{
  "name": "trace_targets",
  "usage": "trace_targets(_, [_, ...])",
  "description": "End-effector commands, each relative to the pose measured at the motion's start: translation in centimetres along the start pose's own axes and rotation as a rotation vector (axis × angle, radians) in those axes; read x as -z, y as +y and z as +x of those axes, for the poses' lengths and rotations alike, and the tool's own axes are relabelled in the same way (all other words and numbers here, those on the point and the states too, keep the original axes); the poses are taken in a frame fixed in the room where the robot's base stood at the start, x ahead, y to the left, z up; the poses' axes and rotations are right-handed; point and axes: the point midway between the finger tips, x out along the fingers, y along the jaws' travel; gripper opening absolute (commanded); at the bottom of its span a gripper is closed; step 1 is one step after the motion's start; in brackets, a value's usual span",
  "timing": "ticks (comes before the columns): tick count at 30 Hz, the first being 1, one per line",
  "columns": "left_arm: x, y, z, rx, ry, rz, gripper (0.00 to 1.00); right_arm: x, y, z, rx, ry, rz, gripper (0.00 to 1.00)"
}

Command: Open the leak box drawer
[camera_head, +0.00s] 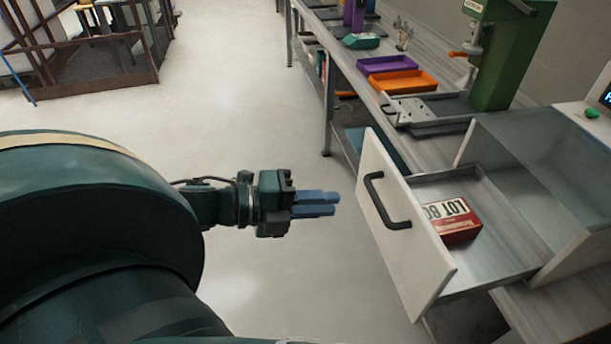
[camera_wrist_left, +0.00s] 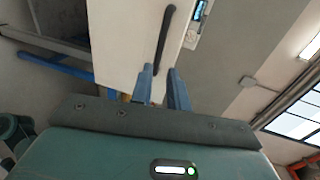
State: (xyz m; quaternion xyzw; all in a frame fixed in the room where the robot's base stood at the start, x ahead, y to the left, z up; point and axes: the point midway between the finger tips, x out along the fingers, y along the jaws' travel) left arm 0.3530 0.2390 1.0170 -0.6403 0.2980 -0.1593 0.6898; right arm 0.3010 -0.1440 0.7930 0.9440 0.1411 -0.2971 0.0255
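The leak box drawer (camera_head: 402,232) has a white front with a dark bar handle (camera_head: 381,203). It stands pulled out of its housing, and its grey inside shows. A red and white box marked "LOT" (camera_head: 455,222) lies in it. My left gripper (camera_head: 325,203) is to the left of the drawer front, apart from the handle, with its blue fingers pointing toward it. In the left wrist view the fingers (camera_wrist_left: 161,88) have a gap between them with nothing held, and the handle (camera_wrist_left: 165,40) shows beyond them. My right gripper is not in view.
The drawer's housing (camera_head: 545,160) has a clear top at the right. A workbench behind holds a green press (camera_head: 510,50), an orange tray (camera_head: 403,82) and a purple tray (camera_head: 392,64). The floor left of the drawer is free. A brown railing (camera_head: 80,75) stands far left.

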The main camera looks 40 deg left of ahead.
Motion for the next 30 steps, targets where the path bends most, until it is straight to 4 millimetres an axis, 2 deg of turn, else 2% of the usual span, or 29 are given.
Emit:
trace_targets(3, [0.0, -0.1, -1.2, 0.0, -0.001, -0.004, 0.17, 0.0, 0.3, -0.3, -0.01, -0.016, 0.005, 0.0])
trace_targets(9, [0.0, -0.1, -2.3, 0.0, -0.001, -0.001, 0.17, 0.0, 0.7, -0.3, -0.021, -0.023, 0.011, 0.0])
trace_targets(30, [-0.2, 0.2, -2.6, -0.001, -0.01, -0.013, 0.17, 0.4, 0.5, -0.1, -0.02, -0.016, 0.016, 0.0])
